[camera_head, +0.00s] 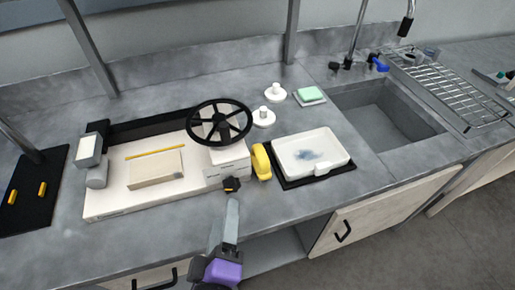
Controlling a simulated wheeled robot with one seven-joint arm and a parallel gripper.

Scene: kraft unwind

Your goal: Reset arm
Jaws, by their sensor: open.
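My gripper (231,212) is at the bottom centre, over the counter's front edge, with its purple and dark wrist behind it. Its pale grey fingers point away toward the machine and are seen nearly in line. It is open and I see nothing held in it. The white machine (105,205) with a black handwheel (219,122) stands just beyond the fingers. A black knob (231,184) on its front right is close to the fingertips in the picture; I cannot tell the gap.
Right of the machine are a yellow part (261,162) and a white tray (310,143) on a black mat. White round pieces (264,117) and a green sponge (310,94) lie behind. A sink (385,120) and wire rack (445,88) are at right.

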